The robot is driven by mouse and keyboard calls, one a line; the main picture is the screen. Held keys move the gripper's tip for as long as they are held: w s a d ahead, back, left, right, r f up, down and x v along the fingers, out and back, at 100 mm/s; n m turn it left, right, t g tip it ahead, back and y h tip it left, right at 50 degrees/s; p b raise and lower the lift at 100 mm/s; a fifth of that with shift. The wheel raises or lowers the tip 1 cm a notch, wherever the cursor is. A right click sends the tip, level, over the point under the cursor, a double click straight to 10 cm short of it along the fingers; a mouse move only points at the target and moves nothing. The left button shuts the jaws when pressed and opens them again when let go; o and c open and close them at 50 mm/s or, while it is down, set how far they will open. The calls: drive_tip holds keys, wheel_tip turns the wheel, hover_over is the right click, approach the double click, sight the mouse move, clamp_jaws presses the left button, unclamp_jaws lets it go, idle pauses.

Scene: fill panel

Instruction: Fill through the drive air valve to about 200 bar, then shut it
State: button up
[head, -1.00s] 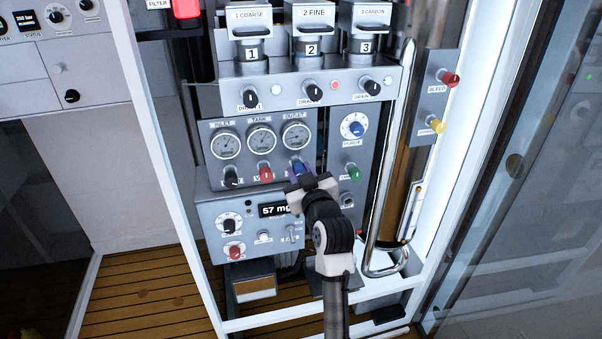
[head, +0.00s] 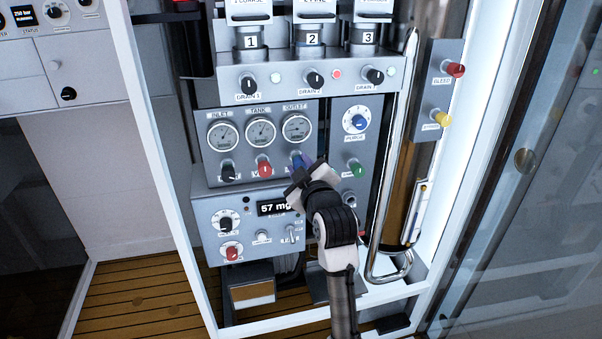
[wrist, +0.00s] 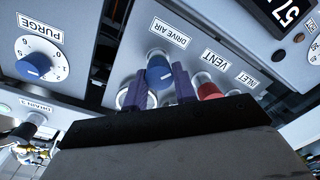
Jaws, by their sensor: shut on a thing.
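The drive air valve has a blue knob (wrist: 160,72) under the DRIVE AIR label in the wrist view. In the head view the knob (head: 296,160) sits below the OUTLET gauge, partly covered by my gripper. My gripper (wrist: 155,88) has its purple fingers on both sides of the knob, shut on it. In the head view my gripper (head: 304,167) reaches the panel from below, its hand tilted. The OUTLET gauge (head: 298,128), TANK gauge (head: 260,132) and INLET gauge (head: 222,135) are in view; their readings are too small to tell.
The red VENT knob (head: 264,168) and black inlet knob (head: 228,171) are left of the blue one. The green knob (head: 356,169) and PURGE dial (head: 357,121) are to the right. A display (head: 276,208) reading 57 is below. A bent metal pipe (head: 377,230) runs at the right.

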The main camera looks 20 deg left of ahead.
idle(0.3)
drive_tip(key=o, duration=1)
drive_tip(key=b+v, duration=0.3)
drive_tip(key=v, duration=1)
drive_tip(key=shift+s+d+r, duration=0.1)
drive_tip(key=shift+s+d, duration=0.05)
drive_tip(key=shift+s, duration=0.25)
